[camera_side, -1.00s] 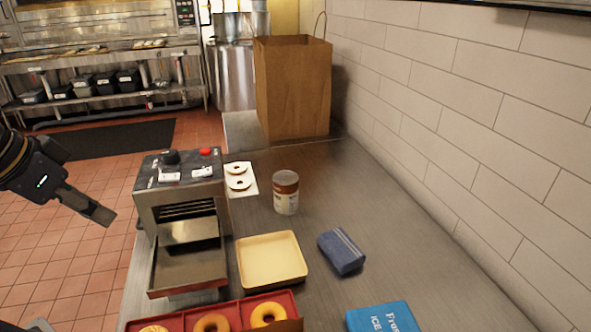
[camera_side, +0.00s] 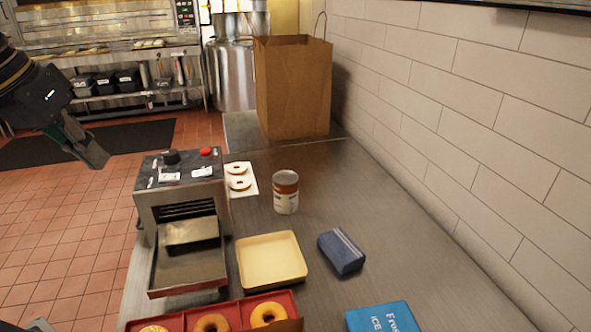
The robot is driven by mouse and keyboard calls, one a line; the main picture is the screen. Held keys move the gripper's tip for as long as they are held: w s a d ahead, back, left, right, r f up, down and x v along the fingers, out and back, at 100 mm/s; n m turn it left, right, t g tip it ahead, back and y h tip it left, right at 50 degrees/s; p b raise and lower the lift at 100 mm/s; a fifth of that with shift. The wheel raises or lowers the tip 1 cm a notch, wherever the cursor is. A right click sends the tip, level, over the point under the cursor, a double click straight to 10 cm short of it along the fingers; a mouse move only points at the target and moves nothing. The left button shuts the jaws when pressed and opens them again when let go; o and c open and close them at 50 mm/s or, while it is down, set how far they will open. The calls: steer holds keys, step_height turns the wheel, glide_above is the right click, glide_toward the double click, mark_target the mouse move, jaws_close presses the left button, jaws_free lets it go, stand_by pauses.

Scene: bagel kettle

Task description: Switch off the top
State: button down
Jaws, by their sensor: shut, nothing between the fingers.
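The toaster-like machine (camera_side: 181,218) stands at the left edge of the steel counter, with an open slot and a tray sticking out at its front. Its top panel carries a black knob (camera_side: 171,157), a red button (camera_side: 205,152) and white labels. My gripper (camera_side: 97,158) is shut and empty, in the air to the left of the machine and near the height of its top panel. It is apart from the knob and the button. The position of the knob is too small to read.
A can (camera_side: 286,192), a sheet with bagels (camera_side: 240,180), a yellow tray (camera_side: 271,259), a blue cloth-like block (camera_side: 341,251), a red doughnut tray (camera_side: 240,318) and a blue box (camera_side: 382,317) lie on the counter (camera_side: 330,195). A paper bag (camera_side: 292,90) stands behind.

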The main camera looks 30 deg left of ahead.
steer(key=w+r+n+g, duration=0.1)
steer(key=w+r+n, duration=0.1)
steer(key=w+r, duration=0.35)
steer(key=n+g, duration=0.3)
glide_above(207, 171)
steer(key=s+a, duration=0.1)
steer(key=shift+h, duration=0.3)
steer(key=f, duration=0.5)
steer(key=shift+s+a, duration=0.2)
steer(key=f, duration=0.9)
steer(key=w+d+f, duration=0.1)
steer(key=f, duration=0.4)
steer(key=shift+w+d, duration=0.1)
